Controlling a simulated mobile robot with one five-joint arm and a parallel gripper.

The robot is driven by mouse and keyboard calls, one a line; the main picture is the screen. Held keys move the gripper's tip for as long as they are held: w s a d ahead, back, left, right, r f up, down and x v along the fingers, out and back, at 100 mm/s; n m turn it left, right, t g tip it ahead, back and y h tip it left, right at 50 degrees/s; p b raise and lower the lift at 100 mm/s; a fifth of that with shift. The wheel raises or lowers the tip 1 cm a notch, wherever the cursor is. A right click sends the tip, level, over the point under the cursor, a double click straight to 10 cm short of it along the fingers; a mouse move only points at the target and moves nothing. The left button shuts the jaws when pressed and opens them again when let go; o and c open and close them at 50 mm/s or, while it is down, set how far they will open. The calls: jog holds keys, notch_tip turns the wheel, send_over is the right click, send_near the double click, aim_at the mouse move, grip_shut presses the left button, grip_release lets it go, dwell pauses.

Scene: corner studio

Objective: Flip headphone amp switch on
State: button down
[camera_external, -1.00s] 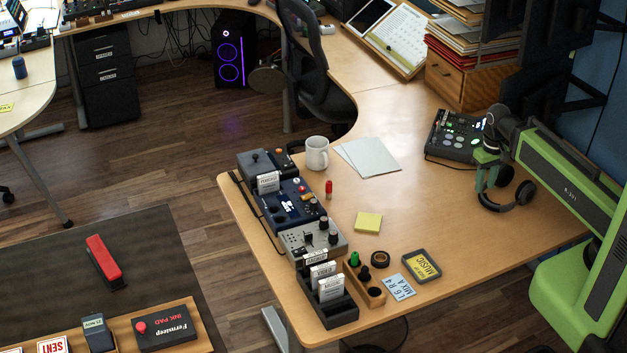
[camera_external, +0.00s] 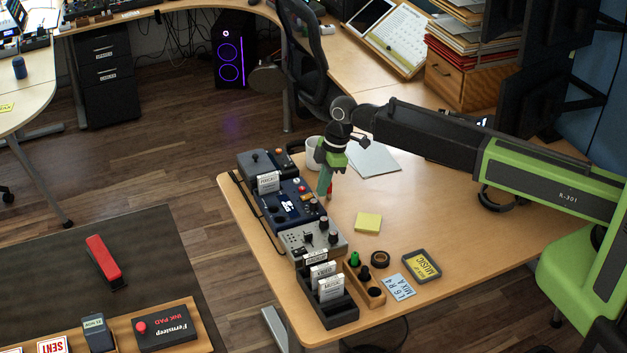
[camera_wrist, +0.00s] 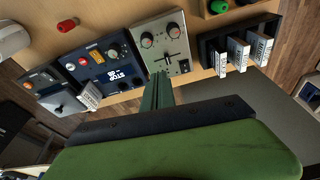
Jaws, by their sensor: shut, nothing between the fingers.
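A row of desktop units stands along the desk's left edge: a dark grey unit (camera_external: 255,163) with a lever, a blue unit (camera_external: 288,203) with small controls, and a light grey unit (camera_external: 312,240) with black knobs. I cannot read which is the headphone amp, and no switch position is clear. In the wrist view the blue unit (camera_wrist: 103,62) and the light grey unit (camera_wrist: 162,42), with two red-capped knobs and slots, lie beyond my fingers. My gripper (camera_external: 324,194) is shut and empty, pointing down beside the blue unit's right side; its fingers (camera_wrist: 157,92) point toward the light grey unit.
A white mug (camera_external: 312,152) and papers (camera_external: 374,160) stand behind my gripper. A small red object (camera_wrist: 67,25) lies close by. Yellow notes (camera_external: 368,222) and a dark holder with white cards (camera_external: 342,306) are nearer the front. The desk's right middle is clear.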

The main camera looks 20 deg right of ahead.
jog(key=r+n, duration=0.1)
send_over(303, 248)
jog(key=d, duration=0.2)
jog(key=shift+d, duration=0.25)
jog(key=b+x, duration=0.4)
jog(key=d+b+x, duration=0.1)
jog(key=b+x, duration=0.3)
jog(key=x, duration=0.1)
jog(key=b+x, duration=0.4)
jog(key=b, duration=0.1)
jog(key=shift+s+f, duration=0.15)
jog(key=shift+f, duration=0.3)
jog(key=shift+d+f, duration=0.1)
jog(key=shift+d, duration=0.05)
